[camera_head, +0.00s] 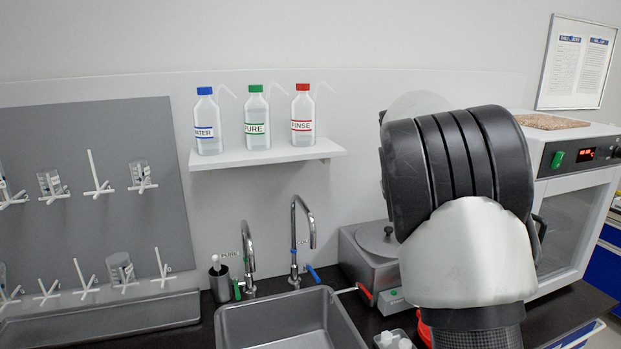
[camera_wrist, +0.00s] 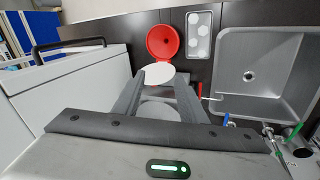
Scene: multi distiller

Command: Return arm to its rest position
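My arm (camera_head: 465,220) rises large at the right of the head view, and its black and pale links hide part of the bench behind. My gripper does not show in the head view. In the wrist view, the two grey fingers of my gripper (camera_wrist: 159,76) are spread apart. A white disc (camera_wrist: 159,73) shows between the fingertips, overlapping the rim of a round red container (camera_wrist: 165,43). I cannot tell whether the disc touches the fingers. A grey machine with a round top (camera_head: 378,240) stands beside my arm, partly hidden by it.
A sink (camera_head: 285,320) with two taps lies left of the grey machine. A shelf (camera_head: 265,157) holds three labelled bottles. A white cabinet (camera_head: 579,230) stands close at the right. A small tray of white pieces (camera_wrist: 199,36) sits by the red container. A rack panel (camera_head: 90,225) is far left.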

